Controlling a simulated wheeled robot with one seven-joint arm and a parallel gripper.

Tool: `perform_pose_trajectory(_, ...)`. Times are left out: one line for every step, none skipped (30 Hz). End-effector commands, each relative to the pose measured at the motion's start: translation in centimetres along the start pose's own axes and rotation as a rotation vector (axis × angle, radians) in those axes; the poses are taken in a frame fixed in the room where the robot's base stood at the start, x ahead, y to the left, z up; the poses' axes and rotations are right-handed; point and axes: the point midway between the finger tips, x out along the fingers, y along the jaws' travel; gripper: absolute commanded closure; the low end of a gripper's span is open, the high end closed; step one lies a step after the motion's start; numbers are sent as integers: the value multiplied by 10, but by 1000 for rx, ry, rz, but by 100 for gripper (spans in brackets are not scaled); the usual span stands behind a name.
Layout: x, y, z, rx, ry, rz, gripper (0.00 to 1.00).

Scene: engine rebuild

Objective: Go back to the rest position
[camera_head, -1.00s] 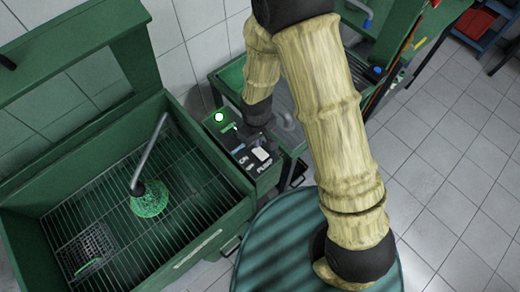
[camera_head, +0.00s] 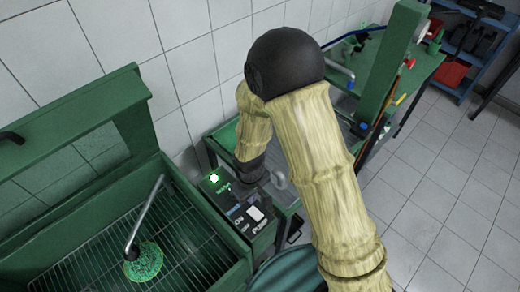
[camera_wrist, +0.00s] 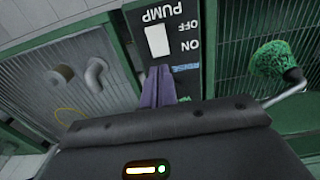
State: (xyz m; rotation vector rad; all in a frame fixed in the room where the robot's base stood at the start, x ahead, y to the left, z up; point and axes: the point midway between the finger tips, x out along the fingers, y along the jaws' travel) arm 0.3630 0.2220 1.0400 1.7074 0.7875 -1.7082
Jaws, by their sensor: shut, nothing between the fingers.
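My gripper (camera_wrist: 160,88) shows in the wrist view as two purple fingers pressed together with nothing between them. They are over the dark control panel (camera_wrist: 190,75), near its white switch (camera_wrist: 157,40); I cannot tell whether they touch it. In the head view the panel (camera_head: 238,222) is on the green wash basin's right side, with a lit green lamp (camera_head: 214,178). My bent arm reaches over beside it. The fingertips are hidden there behind my dark wrist.
The green basin (camera_head: 66,262) holds a wire grate and a bent pipe with a green brush (camera_head: 143,262). A green bench (camera_head: 412,68) and blue shelf (camera_head: 480,45) stand behind at right. Tiled floor (camera_head: 450,190) at right is clear. A pipe elbow (camera_wrist: 97,75) lies on a neighbouring grid.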

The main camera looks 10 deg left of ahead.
Motion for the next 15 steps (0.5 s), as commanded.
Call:
perform_pose_trajectory(0, 0, 0, 0, 0, 0, 100)
perform_pose_trajectory(0, 0, 0, 0, 0, 0, 100)
perform_pose_trajectory(0, 0, 0, 0, 0, 0, 100)
perform_pose_trajectory(0, 0, 0, 0, 0, 0, 100)
perform_pose_trajectory(0, 0, 0, 2, 0, 0, 100)
perform_pose_trajectory(-1, 2, 0, 7, 2, 1, 100)
perform_pose_trajectory(-3, 4, 1, 14, 4, 2, 100)
perform_pose_trajectory(-5, 7, 2, 24, 6, 3, 100)
perform_pose_trajectory(-9, 12, 4, 44, 12, 6, 100)
perform_pose_trajectory(-13, 18, 6, 63, 18, 9, 100)
perform_pose_trajectory(-18, 24, 9, 85, 24, 12, 100)
perform_pose_trajectory(-25, 33, 14, 121, 33, 17, 100)
perform_pose_trajectory(-32, 41, 18, 151, 42, 21, 100)
perform_pose_trajectory(-38, 49, 23, 184, 50, 25, 100)
perform_pose_trajectory(-47, 59, 32, 231, 61, 31, 100)
